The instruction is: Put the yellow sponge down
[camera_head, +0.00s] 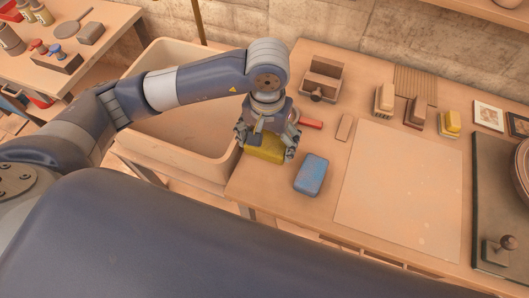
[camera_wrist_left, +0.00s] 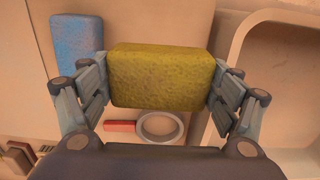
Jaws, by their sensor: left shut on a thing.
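The yellow sponge (camera_head: 264,148) is a rough block held between the fingers of my left gripper (camera_head: 267,143). In the left wrist view the sponge (camera_wrist_left: 155,77) spans the gap between both fingers of the gripper (camera_wrist_left: 157,85). In the head view it is over the left end of the wooden table (camera_head: 262,190), beside the basin. I cannot tell whether its underside touches the table. A blue sponge (camera_head: 311,174) lies on the table just right of it. My right gripper is not in view.
A large beige basin (camera_head: 180,140) stands left of the table. A red-handled tool (camera_head: 310,123) lies behind the gripper; its ring (camera_wrist_left: 160,127) shows in the left wrist view. A pale sheet (camera_head: 400,190) covers the middle. Several brushes or blocks (camera_head: 384,98) stand at the back.

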